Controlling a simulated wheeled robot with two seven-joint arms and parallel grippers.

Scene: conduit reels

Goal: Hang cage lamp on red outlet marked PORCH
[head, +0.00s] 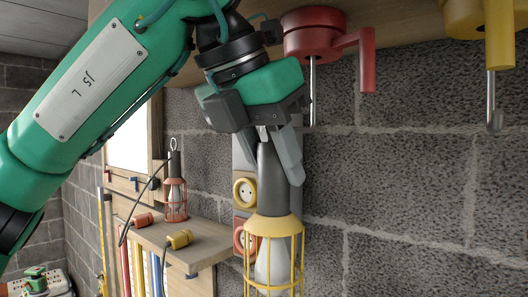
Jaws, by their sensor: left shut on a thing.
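A yellow cage lamp (273,228) with a dark grey handle hangs upright from my left gripper (268,150). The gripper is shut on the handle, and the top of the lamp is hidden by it. A red ceiling outlet (312,40) with a red side arm sits above and right of the gripper. A thin metal rod (312,90) drops from it, just right of the gripper and apart from the lamp. No PORCH marking is readable. A second cage lamp, red (175,197), stands on the wooden shelf (190,243). My right gripper is out of view.
A yellow ceiling outlet (462,15) with a metal hook (495,115) is at the upper right. A yellow wall socket (244,192) and a red one (240,238) are behind the held lamp. A yellow plug (179,239) lies on the shelf.

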